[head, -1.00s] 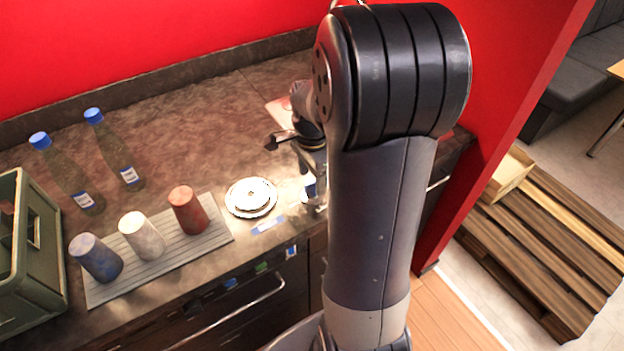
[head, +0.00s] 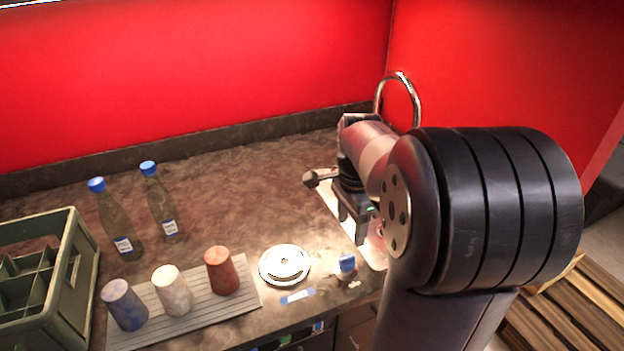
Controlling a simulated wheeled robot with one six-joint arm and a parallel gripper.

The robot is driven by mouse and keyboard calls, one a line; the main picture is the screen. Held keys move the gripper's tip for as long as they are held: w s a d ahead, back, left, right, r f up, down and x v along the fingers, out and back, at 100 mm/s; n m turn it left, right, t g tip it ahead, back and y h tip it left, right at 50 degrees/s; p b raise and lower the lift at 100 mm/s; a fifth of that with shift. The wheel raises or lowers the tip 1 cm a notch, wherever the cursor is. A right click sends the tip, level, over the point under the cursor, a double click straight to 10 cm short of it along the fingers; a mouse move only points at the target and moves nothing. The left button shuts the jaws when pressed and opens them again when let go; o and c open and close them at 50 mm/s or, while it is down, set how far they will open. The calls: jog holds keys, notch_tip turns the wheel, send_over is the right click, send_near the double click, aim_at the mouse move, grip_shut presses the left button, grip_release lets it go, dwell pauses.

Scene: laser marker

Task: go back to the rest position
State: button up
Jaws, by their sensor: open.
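My gripper (head: 362,232) hangs over the right part of the counter, in front of the sink area, with its jaws pointing down. It is open and I see nothing between its fingers. My large arm joint hides the right end of the counter. A small blue-and-white item (head: 347,264) stands on the counter just below and left of my gripper, apart from it.
A round white-and-silver dish (head: 285,264) lies on the counter (head: 250,200). Blue, white and red cups stand on a grey ribbed mat (head: 205,316). Two bottles (head: 120,228) (head: 163,212) and a green crate (head: 75,285) are at left. A tap (head: 402,85) rises behind my arm.

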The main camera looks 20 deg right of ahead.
aim_at(347, 257)
notch_tip(347, 257, down, 10)
jog(key=shift+f, duration=0.2)
dwell(0.3)
